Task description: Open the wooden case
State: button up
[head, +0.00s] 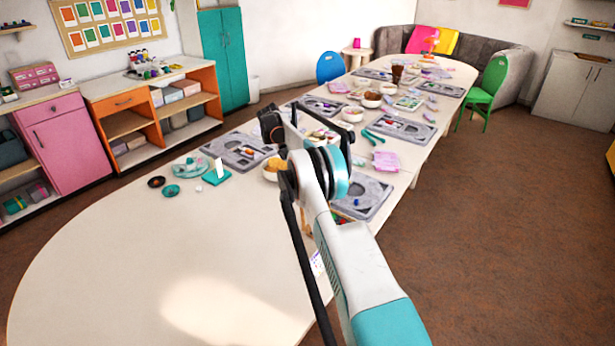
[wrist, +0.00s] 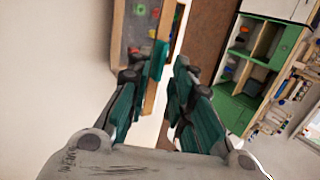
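The wooden case (wrist: 117,32) shows at the top of the wrist view, with wood edges around a greyish inside that holds small coloured pieces. Whether a clear lid covers it, I cannot tell. My gripper (wrist: 170,60) has its two teal fingers apart with nothing between them. The left finger overlaps the case's near right part in the picture; contact cannot be told. In the head view only a bit of brown wood (head: 306,228) shows beside my arm, perhaps the case; my arm hides the rest there.
Cabinets (head: 65,145) line the left wall. A green chair (head: 485,95) stands at the right.

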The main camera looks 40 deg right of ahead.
jog(key=shift+r, duration=0.1)
notch_tip(320, 180, up, 10)
dwell(0.7)
dwell(0.5)
